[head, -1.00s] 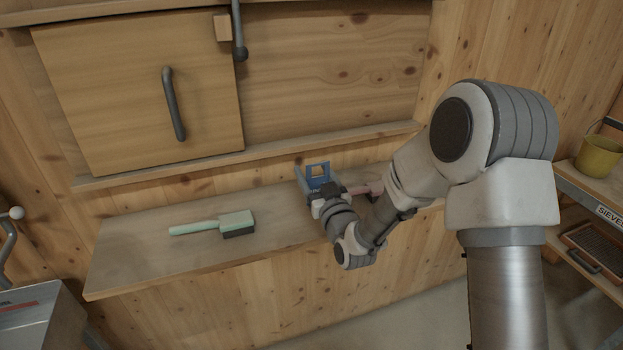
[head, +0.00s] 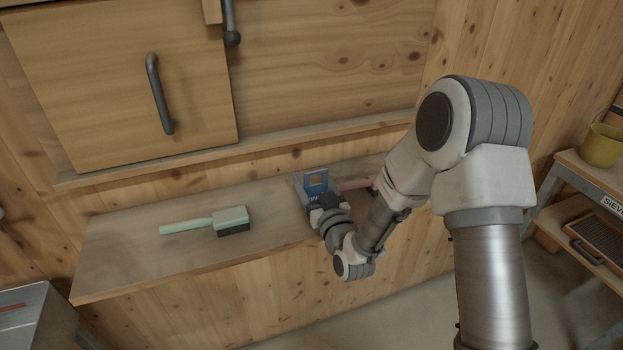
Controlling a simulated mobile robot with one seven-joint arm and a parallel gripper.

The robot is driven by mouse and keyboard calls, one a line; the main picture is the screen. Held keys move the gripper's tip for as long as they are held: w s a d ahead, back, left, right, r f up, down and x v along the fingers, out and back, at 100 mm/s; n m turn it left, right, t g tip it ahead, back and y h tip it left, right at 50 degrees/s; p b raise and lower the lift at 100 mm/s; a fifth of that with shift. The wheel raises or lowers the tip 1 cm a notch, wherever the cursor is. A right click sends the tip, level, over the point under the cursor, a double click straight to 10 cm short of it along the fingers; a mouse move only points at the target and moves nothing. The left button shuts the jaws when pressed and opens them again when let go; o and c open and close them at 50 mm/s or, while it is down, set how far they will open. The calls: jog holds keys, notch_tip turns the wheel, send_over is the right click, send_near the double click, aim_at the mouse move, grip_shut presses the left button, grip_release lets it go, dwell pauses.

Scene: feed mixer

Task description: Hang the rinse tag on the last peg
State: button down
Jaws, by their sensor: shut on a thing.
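My gripper (head: 314,196) is over the right part of the wooden shelf and is shut on a blue tag (head: 316,181). The tag has a square opening near its top, with wood showing through, and pale marks lower down that are too small to read. The gripper hides its lower part. I cannot tell whether the tag touches the shelf. I cannot make out a row of pegs in this view.
A green brush (head: 232,217) lies on the shelf (head: 130,262), left of my gripper. Above is a cabinet door with a dark handle (head: 159,93). A yellow bucket (head: 601,146) stands on the rack at right.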

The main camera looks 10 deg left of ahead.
jog(key=shift+f, duration=0.15)
jog(key=shift+c, duration=0.2)
grip_release()
jog(key=shift+r, duration=0.2)
jog(key=shift+s+d+f, duration=0.1)
jog(key=shift+s+d, duration=0.05)
jog(key=shift+s, duration=0.05)
jog(key=v, duration=1.1)
jog(key=shift+s, duration=0.15)
